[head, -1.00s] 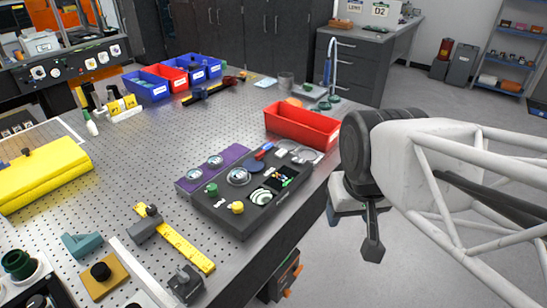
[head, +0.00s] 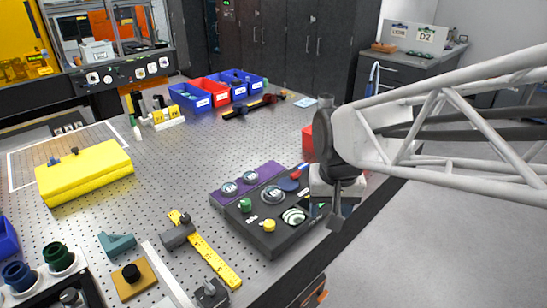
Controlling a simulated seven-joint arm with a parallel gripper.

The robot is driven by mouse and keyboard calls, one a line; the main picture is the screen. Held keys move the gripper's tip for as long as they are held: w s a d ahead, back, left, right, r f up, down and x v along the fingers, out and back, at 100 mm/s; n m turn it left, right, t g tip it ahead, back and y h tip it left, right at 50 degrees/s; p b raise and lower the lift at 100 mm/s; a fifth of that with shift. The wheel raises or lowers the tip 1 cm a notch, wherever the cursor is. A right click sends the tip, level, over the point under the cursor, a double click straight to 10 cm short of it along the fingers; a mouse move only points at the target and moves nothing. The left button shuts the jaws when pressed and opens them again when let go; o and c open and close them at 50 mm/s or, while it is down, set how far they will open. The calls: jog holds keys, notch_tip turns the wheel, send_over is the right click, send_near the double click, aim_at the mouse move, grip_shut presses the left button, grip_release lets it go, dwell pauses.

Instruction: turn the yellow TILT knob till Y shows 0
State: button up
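The yellow knob (head: 268,225) stands on the near edge of the black instrument panel (head: 255,235), at the table's right side. A green knob (head: 245,204) stands to its upper left. The Y readout is too small to read, and part of the panel is behind my gripper. My gripper (head: 335,222) hangs over the panel's right end, right of the yellow knob and apart from it. Its fingers point down, seen edge-on, so their opening cannot be told.
A purple strip (head: 258,175) with two round gauges lies along the panel's back. A red bin (head: 307,138) is mostly hidden behind my arm. A yellow ruler (head: 216,262) with a clamp lies left of the panel. Perforated table is clear behind the panel.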

jog(key=g, duration=0.1)
send_over(269, 223)
notch_tip(269, 223, down, 6)
jog(key=shift+r, duration=0.1)
jog(key=shift+f, duration=3.95)
jog(key=c, duration=0.9)
